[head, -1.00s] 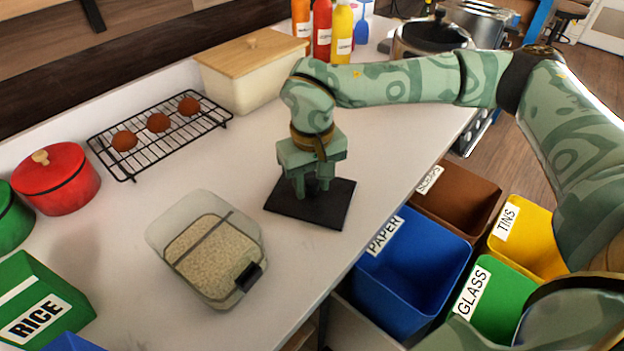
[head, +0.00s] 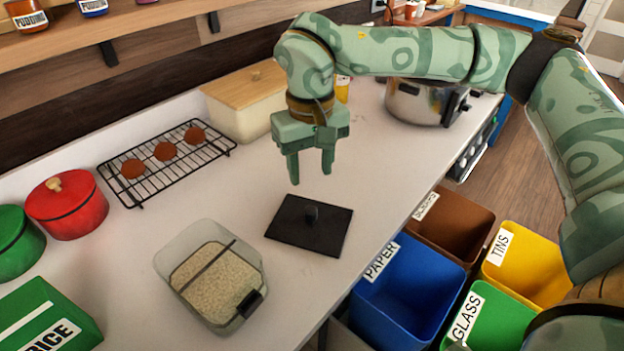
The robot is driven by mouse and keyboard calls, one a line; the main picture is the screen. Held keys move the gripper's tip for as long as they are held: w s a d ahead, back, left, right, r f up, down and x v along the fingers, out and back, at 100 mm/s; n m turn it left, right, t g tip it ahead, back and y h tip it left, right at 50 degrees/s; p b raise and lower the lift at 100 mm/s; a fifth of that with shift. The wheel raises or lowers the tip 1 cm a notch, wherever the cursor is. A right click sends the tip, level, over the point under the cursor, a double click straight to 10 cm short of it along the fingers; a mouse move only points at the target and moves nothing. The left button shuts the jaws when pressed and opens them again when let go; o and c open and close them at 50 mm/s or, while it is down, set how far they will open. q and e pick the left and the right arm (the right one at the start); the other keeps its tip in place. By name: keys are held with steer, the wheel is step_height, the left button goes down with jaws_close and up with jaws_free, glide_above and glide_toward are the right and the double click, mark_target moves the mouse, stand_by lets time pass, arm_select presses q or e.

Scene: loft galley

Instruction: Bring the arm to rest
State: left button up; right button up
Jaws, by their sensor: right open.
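My right gripper (head: 311,180) is open and empty. It hangs above the counter, fingers pointing down, a little above and behind a flat black lid (head: 290,236) with a small knob. The lid lies flat on the counter (head: 375,170), apart from the fingers. My right arm (head: 420,52) reaches in from the right side of the head view. My left gripper is not in view.
A clear container of grain (head: 215,285) stands left of the lid. A wire rack (head: 150,180) with brown balls, a lidded bin (head: 240,118), a red pot (head: 80,212) and a steel pot (head: 415,105) stand around. Sorting bins, including a blue one (head: 395,310), are beyond the counter's edge.

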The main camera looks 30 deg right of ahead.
steer(key=shift+r, duration=0.35)
